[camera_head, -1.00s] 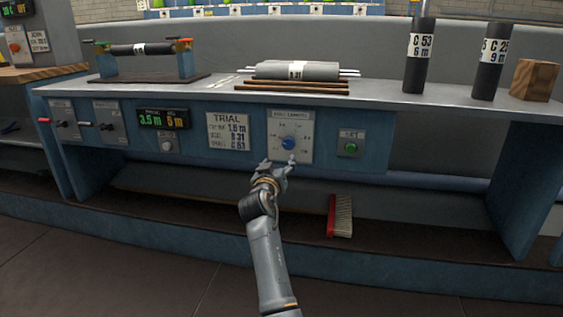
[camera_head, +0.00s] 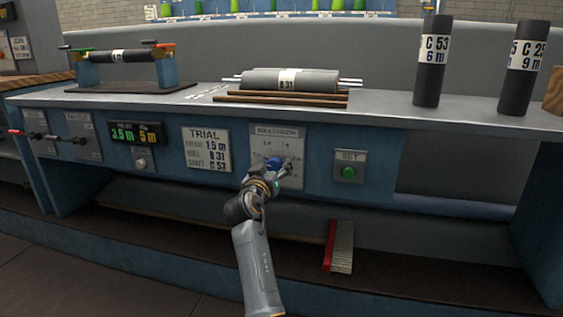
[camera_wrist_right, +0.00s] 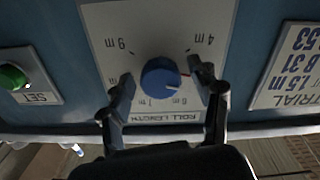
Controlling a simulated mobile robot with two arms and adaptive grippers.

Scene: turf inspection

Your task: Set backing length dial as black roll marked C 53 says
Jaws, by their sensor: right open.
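The black roll marked C 53 (camera_head: 432,75) stands upright on the bench at the right; its white label reads C 53 and 6 m. The blue dial knob (camera_head: 273,163) sits on a pale plate on the bench front. It shows close up in the wrist view (camera_wrist_right: 160,77), with length marks around it and a plate label that looks like ROLL LENGTH. My right gripper (camera_head: 266,176) is open in front of the dial, its fingers (camera_wrist_right: 164,85) at either side of the knob, with a gap to it. The knob's exact setting is hard to tell. My left gripper is out of view.
A green SET button (camera_head: 348,172) is right of the dial, and a TRIAL card (camera_head: 206,150) left of it. A display (camera_head: 136,133) reads 3.5 m and 5 m. Another black roll (camera_head: 521,68) stands at the right. A brush (camera_head: 339,246) lies below the bench.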

